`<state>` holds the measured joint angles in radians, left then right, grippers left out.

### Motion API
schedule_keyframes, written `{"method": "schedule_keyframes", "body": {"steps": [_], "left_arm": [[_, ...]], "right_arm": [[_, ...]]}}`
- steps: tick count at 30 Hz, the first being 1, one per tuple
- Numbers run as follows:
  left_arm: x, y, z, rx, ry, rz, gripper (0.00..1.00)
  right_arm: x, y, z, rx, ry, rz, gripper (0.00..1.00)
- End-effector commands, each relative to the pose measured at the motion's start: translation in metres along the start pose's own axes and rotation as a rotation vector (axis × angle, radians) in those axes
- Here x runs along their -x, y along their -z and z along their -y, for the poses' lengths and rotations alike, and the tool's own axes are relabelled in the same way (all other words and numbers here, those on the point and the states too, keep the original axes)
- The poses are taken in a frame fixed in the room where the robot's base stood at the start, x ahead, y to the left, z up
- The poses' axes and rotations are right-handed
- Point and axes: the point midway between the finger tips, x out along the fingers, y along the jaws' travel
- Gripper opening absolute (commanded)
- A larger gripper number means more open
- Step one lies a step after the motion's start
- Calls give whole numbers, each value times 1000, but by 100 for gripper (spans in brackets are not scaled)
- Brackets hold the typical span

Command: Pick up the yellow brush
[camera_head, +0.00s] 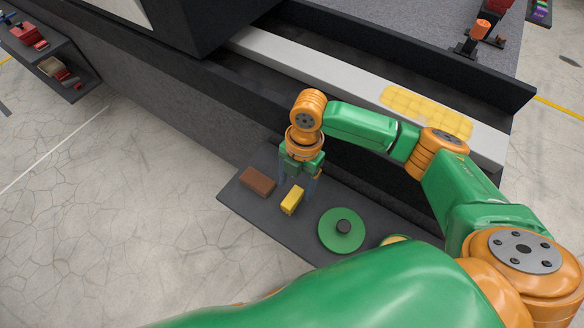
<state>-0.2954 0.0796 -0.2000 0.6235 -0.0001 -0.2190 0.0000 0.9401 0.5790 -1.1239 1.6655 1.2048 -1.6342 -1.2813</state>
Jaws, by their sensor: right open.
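A small yellow block-shaped object, which I take as the yellow brush (291,203), lies on the dark grey shelf (275,227). My right gripper (297,189) points down over it with its fingers apart. The fingertips are close to the brush, one on each side in the picture. I cannot tell whether they touch it or are still above it. My left gripper is out of the picture.
A brown block (257,181) lies just left of the brush. A green disc with a dark knob (334,241) lies to the right. A yellowish item (394,240) is partly hidden by my green arm link. The machine's dark side wall rises behind the shelf.

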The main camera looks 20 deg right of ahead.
Motion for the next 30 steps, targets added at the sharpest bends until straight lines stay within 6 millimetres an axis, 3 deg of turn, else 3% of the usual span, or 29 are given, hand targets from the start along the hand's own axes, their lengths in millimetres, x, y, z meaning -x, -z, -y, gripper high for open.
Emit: {"method": "schedule_keyframes", "body": {"steps": [12,20,28,30], "left_arm": [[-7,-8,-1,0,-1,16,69],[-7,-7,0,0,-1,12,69],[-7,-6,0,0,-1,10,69],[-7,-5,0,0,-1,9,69]], "right_arm": [[-66,-6,-7,-1,2,-1,72],[-71,-6,-7,-1,-1,0,72],[-71,-6,-7,-1,-1,0,0],[-71,-6,-7,-1,-1,0,0]]}}
